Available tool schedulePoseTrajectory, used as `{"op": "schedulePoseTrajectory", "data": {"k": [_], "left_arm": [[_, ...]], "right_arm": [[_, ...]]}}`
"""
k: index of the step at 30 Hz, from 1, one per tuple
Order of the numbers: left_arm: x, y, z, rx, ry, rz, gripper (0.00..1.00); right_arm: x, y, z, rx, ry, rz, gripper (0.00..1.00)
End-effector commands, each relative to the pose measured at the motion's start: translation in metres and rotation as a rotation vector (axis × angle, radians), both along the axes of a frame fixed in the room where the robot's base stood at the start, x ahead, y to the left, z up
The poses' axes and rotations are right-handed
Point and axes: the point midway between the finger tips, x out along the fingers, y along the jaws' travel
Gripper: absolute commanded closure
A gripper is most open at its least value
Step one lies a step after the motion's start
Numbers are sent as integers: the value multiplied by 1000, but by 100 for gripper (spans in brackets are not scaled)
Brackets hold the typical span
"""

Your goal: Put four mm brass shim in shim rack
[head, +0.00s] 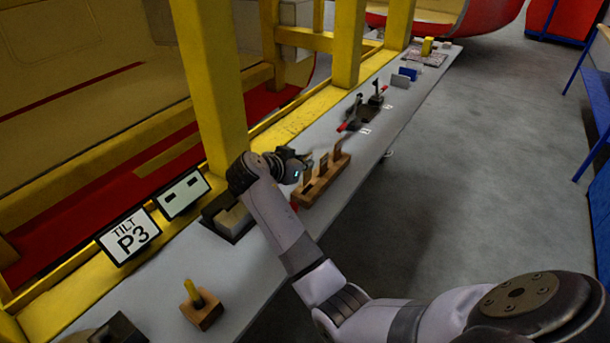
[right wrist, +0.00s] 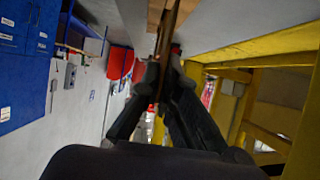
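The shim rack is a long wooden block (head: 310,197) on the grey bench, with upright brown plates standing in it. My right gripper (head: 306,162) is at the rack's far-left side, close to these plates. In the right wrist view its two fingers (right wrist: 163,85) are closed on a thin brass-brown shim (right wrist: 165,38), seen edge-on. Part of the wooden rack (right wrist: 178,10) shows behind the shim at the top. Whether the shim sits in a slot or is just above the rack I cannot tell. Its thickness marking is not readable. My left gripper is not in view.
A dark holder with a pale block (head: 232,220) stands left of the rack. A wooden block with a yellow peg (head: 201,308) is nearer. A yellow post (head: 210,90) rises behind the bench. Tools (head: 362,112) lie farther along.

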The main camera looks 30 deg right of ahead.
Motion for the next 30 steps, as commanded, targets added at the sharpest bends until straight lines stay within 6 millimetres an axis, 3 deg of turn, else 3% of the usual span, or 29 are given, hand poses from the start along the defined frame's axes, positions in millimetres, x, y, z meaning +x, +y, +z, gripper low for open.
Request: {"op": "schedulePoseTrajectory", "data": {"k": [12, 25, 30], "left_arm": [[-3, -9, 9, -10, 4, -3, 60], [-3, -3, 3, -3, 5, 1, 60], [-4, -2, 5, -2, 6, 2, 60]], "right_arm": [[0, 0, -47, -3, 1, 1, 100], [0, 0, -55, -1, -2, 0, 100], [0, 0, -53, -1, -1, 1, 86]]}}
